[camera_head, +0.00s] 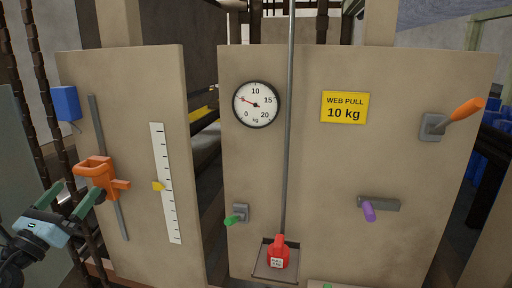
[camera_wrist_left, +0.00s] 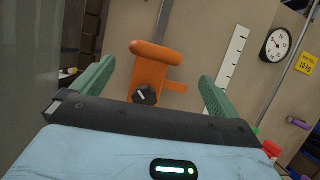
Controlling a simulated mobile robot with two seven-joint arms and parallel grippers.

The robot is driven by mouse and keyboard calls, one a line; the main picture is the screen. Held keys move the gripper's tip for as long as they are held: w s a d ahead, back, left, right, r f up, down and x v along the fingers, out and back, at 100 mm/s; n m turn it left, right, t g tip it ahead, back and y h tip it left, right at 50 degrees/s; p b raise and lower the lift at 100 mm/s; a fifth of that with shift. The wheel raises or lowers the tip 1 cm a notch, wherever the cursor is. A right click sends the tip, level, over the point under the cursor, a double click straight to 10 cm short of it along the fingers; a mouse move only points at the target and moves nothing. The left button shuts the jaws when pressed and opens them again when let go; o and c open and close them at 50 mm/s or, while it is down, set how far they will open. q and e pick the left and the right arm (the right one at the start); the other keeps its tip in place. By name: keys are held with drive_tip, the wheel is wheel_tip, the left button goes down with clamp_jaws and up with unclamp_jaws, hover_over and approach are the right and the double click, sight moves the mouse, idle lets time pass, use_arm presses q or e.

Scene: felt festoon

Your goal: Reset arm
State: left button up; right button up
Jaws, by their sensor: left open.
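My left gripper (camera_head: 80,192) is at the lower left in the head view, with its green fingers spread. In the left wrist view the open gripper (camera_wrist_left: 158,72) has one finger on each side of an orange sliding handle (camera_wrist_left: 154,75), with gaps on both sides. The handle (camera_head: 95,168) sits on a grey vertical rail (camera_head: 120,215) on the left panel. A dark knob (camera_wrist_left: 145,95) shows on its near side. I cannot tell whether the fingers are level with it in depth. My right gripper is not in view.
The left panel (camera_head: 140,85) bears a blue box (camera_head: 66,103) and a white scale (camera_head: 167,205) with a yellow pointer (camera_head: 158,186).

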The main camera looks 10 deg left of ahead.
use_arm(q)
drive_tip(key=s+d+f+n+g+y, duration=0.15)
drive_tip(key=s+d+f+n, duration=0.25)
drive_tip(key=f+n, duration=0.45)
drive_tip(key=s+d+f+n+g+p, duration=0.15)
drive_tip(key=s+d+f+n, duration=0.35)
drive_tip(key=f, duration=0.6)
drive_tip(key=s+d+f+n+g+y, duration=0.1)
drive_tip(key=s+d+f+n+g, duration=0.15)
drive_tip(key=f+n, duration=0.65)
drive_tip(key=s+d+f+n+g+h, duration=0.1)
drive_tip(key=s+d+f+n+g, duration=0.3)
drive_tip(key=s, duration=0.6)
drive_tip(key=s+d+f+n+g+h, duration=0.1)
drive_tip(key=s+d+f+n+g, duration=0.3)
drive_tip(key=s+d+f+n, duration=0.3)
drive_tip(key=s+d+f, duration=0.4)
drive_tip(key=f, duration=0.2)
drive_tip(key=shift+s+d+n, duration=0.2)
drive_tip(key=shift+d+n, duration=0.1)
drive_tip(key=shift+n, duration=0.05)
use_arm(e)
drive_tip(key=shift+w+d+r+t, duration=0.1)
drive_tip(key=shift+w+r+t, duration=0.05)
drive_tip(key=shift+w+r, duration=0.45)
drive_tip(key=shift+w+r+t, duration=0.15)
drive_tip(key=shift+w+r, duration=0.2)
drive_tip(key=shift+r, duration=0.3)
use_arm(q)
drive_tip(key=shift+f, duration=0.1)
